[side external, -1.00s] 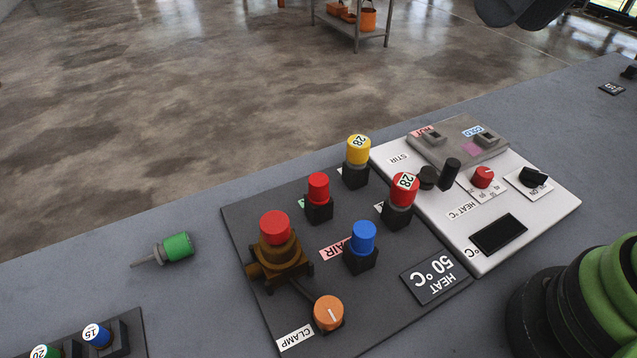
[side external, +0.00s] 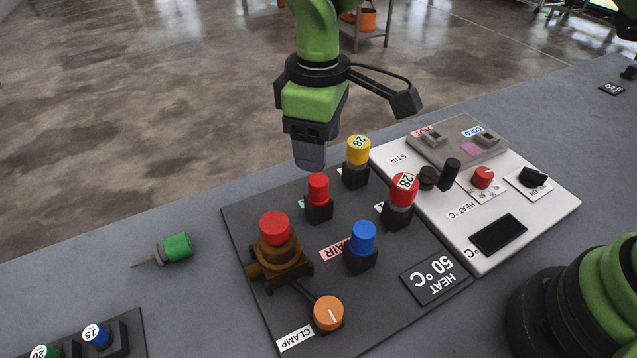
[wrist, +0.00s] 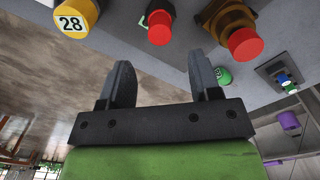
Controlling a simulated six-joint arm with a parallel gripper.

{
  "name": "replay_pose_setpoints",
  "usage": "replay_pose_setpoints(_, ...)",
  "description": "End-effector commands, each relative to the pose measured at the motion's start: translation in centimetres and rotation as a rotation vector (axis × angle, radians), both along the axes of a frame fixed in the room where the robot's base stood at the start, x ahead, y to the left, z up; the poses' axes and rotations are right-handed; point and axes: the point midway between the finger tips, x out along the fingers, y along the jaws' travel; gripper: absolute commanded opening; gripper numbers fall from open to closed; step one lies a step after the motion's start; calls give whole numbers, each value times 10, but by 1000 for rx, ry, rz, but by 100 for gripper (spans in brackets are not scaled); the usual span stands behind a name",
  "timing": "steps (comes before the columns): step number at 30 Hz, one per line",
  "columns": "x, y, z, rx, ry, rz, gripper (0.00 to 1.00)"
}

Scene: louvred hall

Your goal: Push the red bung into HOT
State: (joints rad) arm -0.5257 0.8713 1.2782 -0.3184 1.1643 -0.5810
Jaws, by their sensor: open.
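A plain red bung (side external: 318,187) stands in a small black block on the dark panel; it also shows in the wrist view (wrist: 159,27). A second red bung (side external: 404,187), labelled 28, stands in a block to its right. The HOT label (side external: 426,132) marks a port (side external: 435,137) on the grey block at the back of the white panel. My gripper (side external: 310,160) is above and behind the plain red bung, pointing down. In the wrist view its fingers (wrist: 160,75) are apart with nothing between them.
A yellow 28 bung (side external: 358,150), a blue bung (side external: 363,237) and a red-topped brass valve (side external: 275,228) stand close by. An orange CLAMP knob (side external: 328,312) is in front. Upright black posts (side external: 449,172) rise before the grey block. A green-capped part (side external: 177,246) lies left on clear bench.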

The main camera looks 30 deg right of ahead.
Motion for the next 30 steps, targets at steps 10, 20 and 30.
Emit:
replay_pose_setpoints(10, -1, -1, -51, 1, 4, -3, 57)
replay_pose_setpoints(20, 0, -1, -81, 1, 1, -4, 57)
replay_pose_setpoints(30, 0, 0, -84, 0, 0, -4, 57)
